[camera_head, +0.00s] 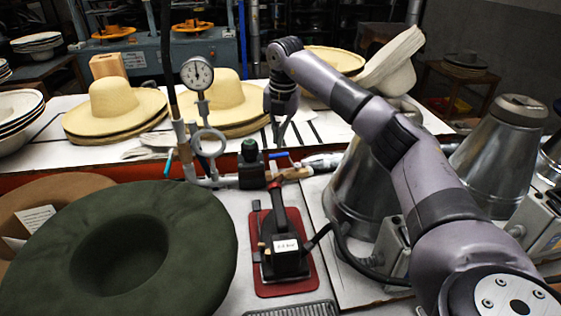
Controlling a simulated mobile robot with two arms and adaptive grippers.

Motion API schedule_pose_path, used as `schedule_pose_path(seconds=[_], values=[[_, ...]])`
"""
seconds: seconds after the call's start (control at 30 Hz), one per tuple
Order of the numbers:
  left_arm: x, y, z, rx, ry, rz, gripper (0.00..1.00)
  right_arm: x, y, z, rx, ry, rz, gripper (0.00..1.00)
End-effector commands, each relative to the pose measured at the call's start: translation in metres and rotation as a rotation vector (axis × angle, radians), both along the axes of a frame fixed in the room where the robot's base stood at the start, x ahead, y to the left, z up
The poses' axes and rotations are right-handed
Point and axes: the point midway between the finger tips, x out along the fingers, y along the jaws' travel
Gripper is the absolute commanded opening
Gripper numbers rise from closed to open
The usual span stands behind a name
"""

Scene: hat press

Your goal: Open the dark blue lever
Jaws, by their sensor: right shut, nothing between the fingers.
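A small dark blue lever (279,155) sits on the pipe and valve assembly in the middle of the view. It lies roughly level, to the right of a dark green knob. My right arm reaches in from the right, and its gripper (279,138) points down just above the blue lever. The fingers look closed together and hold nothing. They are small and partly dark here, so I cannot tell whether the tips touch the lever. My left gripper is not in view.
A pressure gauge (197,74) stands left of the lever. A green knob (249,151) and a light blue lever (168,164) are nearby. A dark green hat (195,225), a black device on a red plate (262,285) and a metal cone (495,155) stand in front and right.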

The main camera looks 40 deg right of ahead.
Motion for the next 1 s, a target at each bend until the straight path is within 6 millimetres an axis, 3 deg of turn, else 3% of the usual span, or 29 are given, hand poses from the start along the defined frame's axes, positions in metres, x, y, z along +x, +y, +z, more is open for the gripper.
schedule_pose_path(seconds=[0.1, 0.3, 0.53, 0.67, 1.0], values=[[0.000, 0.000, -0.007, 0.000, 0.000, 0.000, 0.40, -0.021, 0.004, 0.004, -0.057, -0.030, 0.188, 0.00], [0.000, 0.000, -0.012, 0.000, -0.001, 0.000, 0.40, -0.047, 0.011, 0.012, -0.136, -0.057, 0.404, 0.00], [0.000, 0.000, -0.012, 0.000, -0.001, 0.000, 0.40, -0.054, 0.013, 0.009, -0.161, -0.062, 0.471, 0.00], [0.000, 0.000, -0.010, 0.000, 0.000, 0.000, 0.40, -0.050, 0.012, -0.009, -0.161, -0.059, 0.469, 0.00], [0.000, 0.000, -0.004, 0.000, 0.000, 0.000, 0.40, -0.033, 0.005, -0.080, -0.159, -0.059, 0.467, 0.00]])
